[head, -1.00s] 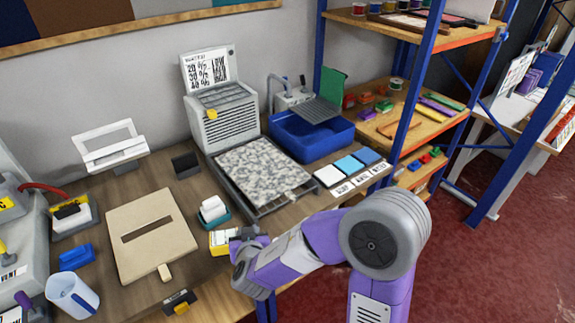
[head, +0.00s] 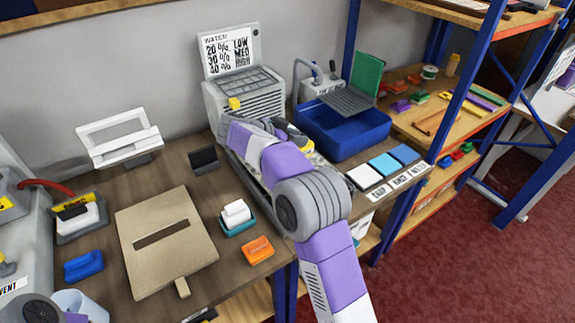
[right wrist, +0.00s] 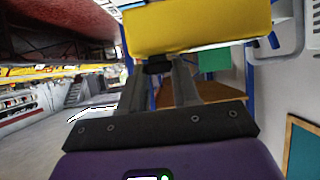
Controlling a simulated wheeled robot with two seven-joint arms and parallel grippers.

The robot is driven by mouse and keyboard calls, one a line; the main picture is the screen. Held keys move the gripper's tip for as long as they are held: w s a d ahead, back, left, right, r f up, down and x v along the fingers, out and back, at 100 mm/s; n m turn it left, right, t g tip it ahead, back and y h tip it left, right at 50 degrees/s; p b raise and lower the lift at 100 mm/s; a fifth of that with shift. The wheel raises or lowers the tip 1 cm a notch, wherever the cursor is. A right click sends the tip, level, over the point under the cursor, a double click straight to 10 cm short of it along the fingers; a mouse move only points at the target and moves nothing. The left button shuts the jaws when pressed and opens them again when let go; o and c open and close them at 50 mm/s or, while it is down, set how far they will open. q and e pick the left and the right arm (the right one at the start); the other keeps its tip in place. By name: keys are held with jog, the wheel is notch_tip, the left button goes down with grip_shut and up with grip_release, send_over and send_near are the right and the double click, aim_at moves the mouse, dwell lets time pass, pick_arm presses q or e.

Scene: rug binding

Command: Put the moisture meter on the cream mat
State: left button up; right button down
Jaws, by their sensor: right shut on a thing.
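The yellow moisture meter (right wrist: 200,28) fills the top of the right wrist view, held at the fingertips of my right gripper (right wrist: 158,66). In the head view my right gripper (head: 290,128) is over the grey tray in front of the vented machine, shut on the meter, whose yellow part (head: 303,146) shows only in part. The palest of three small square mats, seemingly the cream mat (head: 364,177), lies on the right of the bench, to the right of the gripper, with nothing on it. My left gripper is out of view.
A light blue mat (head: 384,164) and a blue mat (head: 404,153) lie beside the pale one, with labels in front. A blue basin (head: 345,140) stands behind them. An empty orange holder (head: 257,250) and a beige slotted board (head: 190,215) are on the left.

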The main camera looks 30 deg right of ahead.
jog(key=shift+w+f, duration=0.1)
jog(key=shift+f, duration=0.15)
notch_tip(320, 180, down, 9)
jog(key=shift+f+b, duration=0.1)
jog(key=shift+b, duration=0.9)
jog(key=shift+f, duration=0.1)
jog(key=c, duration=0.8)
grip_release()
jog(key=shift+r, duration=0.2)
jog(key=p+v, duration=0.1)
jog(key=v, duration=1.1)
